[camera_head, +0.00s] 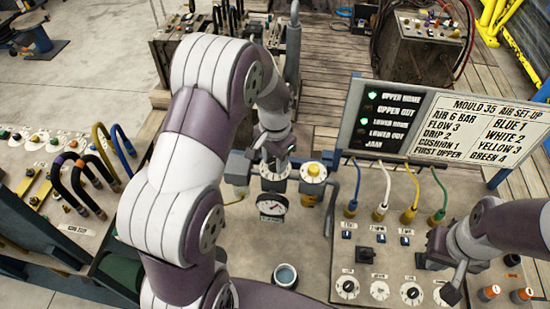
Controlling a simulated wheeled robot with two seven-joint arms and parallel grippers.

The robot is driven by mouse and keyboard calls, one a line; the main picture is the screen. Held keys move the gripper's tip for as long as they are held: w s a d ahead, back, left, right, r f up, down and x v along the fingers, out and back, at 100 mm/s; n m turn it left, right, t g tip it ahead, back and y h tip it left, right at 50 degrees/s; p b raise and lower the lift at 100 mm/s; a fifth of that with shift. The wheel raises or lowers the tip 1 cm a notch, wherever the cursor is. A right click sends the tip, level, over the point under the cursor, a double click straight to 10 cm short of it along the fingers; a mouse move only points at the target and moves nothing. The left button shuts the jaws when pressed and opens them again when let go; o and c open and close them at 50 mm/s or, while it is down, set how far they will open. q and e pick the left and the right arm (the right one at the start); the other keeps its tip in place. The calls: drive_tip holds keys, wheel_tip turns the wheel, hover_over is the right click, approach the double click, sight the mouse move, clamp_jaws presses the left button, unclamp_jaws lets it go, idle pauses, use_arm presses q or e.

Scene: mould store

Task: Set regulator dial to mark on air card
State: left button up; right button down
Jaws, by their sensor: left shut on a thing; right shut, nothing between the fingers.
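The air card (460,125) on the right panel reads "MOULD 35 AIR SET UP", with "AIR 6 BAR", "FLOW 3", "DRIP 2", "CUSHION 1", and colours numbered 1 to 4. The regulator unit stands mid-bench, with a round white gauge (271,207) on its front; the needle reading is too small to tell. My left gripper (272,158) is over the unit's middle part, shut on what appears to be the regulator dial, which the fingers mostly hide. My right gripper (440,278) is shut and empty over the right end of the lower dial panel.
A yellow-topped unit (314,169) stands right of the regulator. Coloured hoses rise behind the dial panel (362,262). A black lamp board (390,120) with lit green lamps adjoins the card. A round cup (286,275) sits at the front.

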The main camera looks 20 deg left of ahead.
sight(275, 161)
use_arm(q)
drive_tip(key=shift+w+r+m, duration=0.2)
drive_tip(key=shift+m, duration=0.8)
drive_tip(key=o, duration=1)
drive_tip(key=shift+o, duration=0.2)
drive_tip(key=shift+s+f, duration=0.1)
wheel_tip(275, 161, up, 6)
drive_tip(key=shift+r+b, duration=0.1)
drive_tip(key=shift+b, duration=1.1)
wheel_tip(275, 161, up, 6)
drive_tip(key=p, duration=0.4)
drive_tip(key=shift+r, duration=0.25)
